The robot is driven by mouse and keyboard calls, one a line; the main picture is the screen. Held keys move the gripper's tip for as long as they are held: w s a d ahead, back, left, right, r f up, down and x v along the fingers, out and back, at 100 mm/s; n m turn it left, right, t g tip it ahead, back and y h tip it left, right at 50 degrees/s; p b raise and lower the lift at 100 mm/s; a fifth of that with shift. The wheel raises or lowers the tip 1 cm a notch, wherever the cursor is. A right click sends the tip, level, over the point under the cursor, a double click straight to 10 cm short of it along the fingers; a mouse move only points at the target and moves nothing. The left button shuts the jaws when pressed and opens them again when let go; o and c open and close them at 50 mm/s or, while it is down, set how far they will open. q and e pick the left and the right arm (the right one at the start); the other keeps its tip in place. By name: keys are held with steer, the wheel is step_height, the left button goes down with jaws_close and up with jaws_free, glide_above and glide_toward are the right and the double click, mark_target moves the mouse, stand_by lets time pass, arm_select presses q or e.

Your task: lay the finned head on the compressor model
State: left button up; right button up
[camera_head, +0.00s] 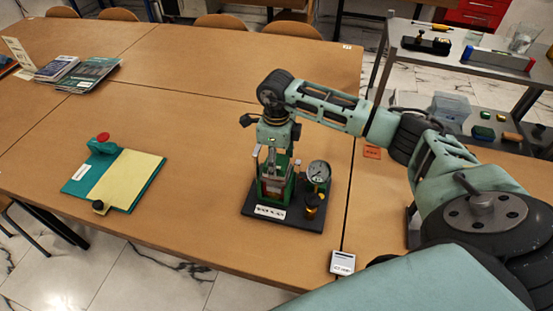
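The compressor model appears to be the green rig on a black base plate (291,219), with a round white-faced gauge (318,172) and a dark cylinder with an amber part at its right. My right gripper (272,168) points down directly over the green frame (276,190) at the rig's left side. Its fingers overlap the frame's upper part. I cannot tell whether they are open or shut on something. I cannot make out the finned head apart from the rig and gripper; a reddish and grey part shows inside the frame. My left gripper is not in view.
A teal board with a yellow sheet (128,179) and a red-knobbed piece (103,144) lies to the left. Books (88,74) lie at the far left. A small white-labelled box (342,263) is at the front edge. The brown table between board and rig is clear.

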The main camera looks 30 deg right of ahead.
steer(key=shift+o, duration=0.2)
steer(key=shift+r, duration=0.1)
steer(key=shift+r, duration=0.2)
step_height(320, 180, up, 12)
steer(key=b, duration=0.3)
steer(key=shift+f, duration=0.1)
stand_by(0.8)
